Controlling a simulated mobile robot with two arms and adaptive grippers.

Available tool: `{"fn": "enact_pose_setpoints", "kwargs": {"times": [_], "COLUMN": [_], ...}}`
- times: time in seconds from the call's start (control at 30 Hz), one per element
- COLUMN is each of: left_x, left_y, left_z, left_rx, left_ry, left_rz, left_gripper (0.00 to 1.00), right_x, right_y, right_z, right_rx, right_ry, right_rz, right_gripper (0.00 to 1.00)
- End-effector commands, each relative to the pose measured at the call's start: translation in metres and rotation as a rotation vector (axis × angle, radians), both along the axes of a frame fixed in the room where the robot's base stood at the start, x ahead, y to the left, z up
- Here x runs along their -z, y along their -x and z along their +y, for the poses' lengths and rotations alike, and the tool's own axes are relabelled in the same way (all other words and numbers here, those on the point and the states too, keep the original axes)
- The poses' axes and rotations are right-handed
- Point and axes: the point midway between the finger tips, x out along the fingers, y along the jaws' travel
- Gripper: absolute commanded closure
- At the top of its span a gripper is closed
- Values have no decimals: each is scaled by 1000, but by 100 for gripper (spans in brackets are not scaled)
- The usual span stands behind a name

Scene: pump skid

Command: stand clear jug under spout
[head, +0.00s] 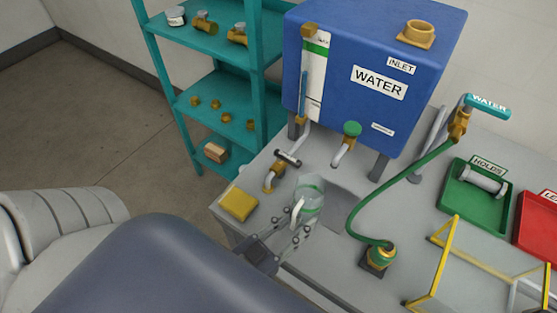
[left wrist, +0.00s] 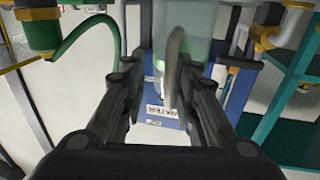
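The clear jug (head: 312,194), with a green band and a pale handle, is on or just above the grey bench, in front of the tank; I cannot tell if its base touches. A spout with a black T-handle (head: 275,180) is left of the jug, and a spout with a green knob (head: 346,147) is behind it to the right. My left gripper (head: 296,222) is at the handle side. In the left wrist view, the jug (left wrist: 188,28) is ahead and its handle (left wrist: 174,70) lies between the spread fingers (left wrist: 158,78), nearer the right one. My right gripper is out of view.
A blue water tank (head: 350,45) stands behind. A yellow sponge-like block (head: 238,204) lies left of the jug. A green hose (head: 352,210) curves on the right, near a green tray (head: 455,212) and a yellow frame (head: 440,265). A teal shelf (head: 215,95) is at the back left.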

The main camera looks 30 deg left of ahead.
Motion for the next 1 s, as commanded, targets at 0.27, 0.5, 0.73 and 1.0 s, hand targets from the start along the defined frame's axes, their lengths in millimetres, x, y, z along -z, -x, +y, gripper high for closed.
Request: {"fn": "enact_pose_setpoints", "kwargs": {"times": [0.27,0.5,0.73,1.0], "left_x": [0,-2,-3,-3], "left_y": [43,57,58,58], "left_z": [11,14,14,14], "left_rx": [-1,0,0,0], "left_ry": [-1,0,1,1], "left_rz": [-2,-6,-7,-7], "left_gripper": [72,72,72,20], "right_x": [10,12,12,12], "right_y": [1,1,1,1], "right_z": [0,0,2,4], "right_rx": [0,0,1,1], "right_ry": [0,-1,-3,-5], "right_rz": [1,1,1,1], "right_gripper": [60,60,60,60]}}
